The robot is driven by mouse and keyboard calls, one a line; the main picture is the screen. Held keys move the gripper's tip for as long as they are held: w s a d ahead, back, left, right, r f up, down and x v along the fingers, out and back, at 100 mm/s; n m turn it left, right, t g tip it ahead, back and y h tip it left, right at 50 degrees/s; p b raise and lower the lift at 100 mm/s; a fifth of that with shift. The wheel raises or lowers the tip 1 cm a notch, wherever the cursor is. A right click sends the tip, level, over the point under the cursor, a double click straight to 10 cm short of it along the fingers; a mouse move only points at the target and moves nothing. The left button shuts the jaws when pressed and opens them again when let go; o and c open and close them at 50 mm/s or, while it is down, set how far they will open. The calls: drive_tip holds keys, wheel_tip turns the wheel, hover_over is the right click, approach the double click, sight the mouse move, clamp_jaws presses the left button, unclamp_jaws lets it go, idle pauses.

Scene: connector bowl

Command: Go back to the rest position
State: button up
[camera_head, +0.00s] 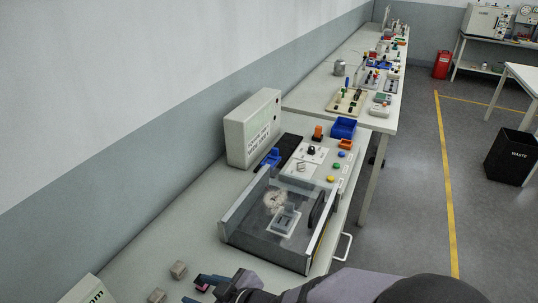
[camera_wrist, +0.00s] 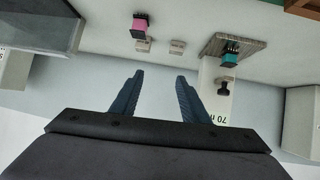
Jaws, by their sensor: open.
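My gripper (camera_head: 194,289) is at the bottom edge of the head view, over the near bench. In the wrist view its two blue fingers (camera_wrist: 158,76) are spread apart with nothing between them. A pink block with a dark top (camera_wrist: 139,27) lies beyond the fingertips, apart from them. A teal block with dark pins (camera_wrist: 230,58) sits at a grey board (camera_wrist: 242,43) to the right. Most of my gripper's body is cut off in the head view.
A clear-walled case (camera_head: 265,248) holding a small device stands ahead of my gripper. Behind it are a grey cabinet (camera_head: 252,128) and a blue bin (camera_head: 343,128). The wall runs along the left. Open floor (camera_head: 410,200) lies right of the benches.

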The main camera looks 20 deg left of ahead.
drive_tip(key=w+d+f+m+t+h, duration=0.15)
drive_tip(key=w+d+m+h, duration=0.25)
drive_tip(key=w+d, duration=0.6)
drive_tip(key=w+d+f+m+t+h, duration=0.1)
drive_tip(key=w+d+m+t+h, duration=0.4)
drive_tip(key=d, duration=0.9)
drive_tip(key=s+d+f+m+g+h, duration=0.15)
drive_tip(key=d+m+g, duration=0.3)
drive_tip(key=d, duration=1.15)
drive_tip(key=s+d+m+g+h, duration=0.1)
drive_tip(key=s+d+m+g, duration=0.2)
drive_tip(key=s+d, duration=0.3)
drive_tip(key=s+m, duration=0.1)
drive_tip(key=s, duration=0.2)
drive_tip(key=shift+s+r, duration=0.2)
drive_tip(key=shift+r, duration=0.2)
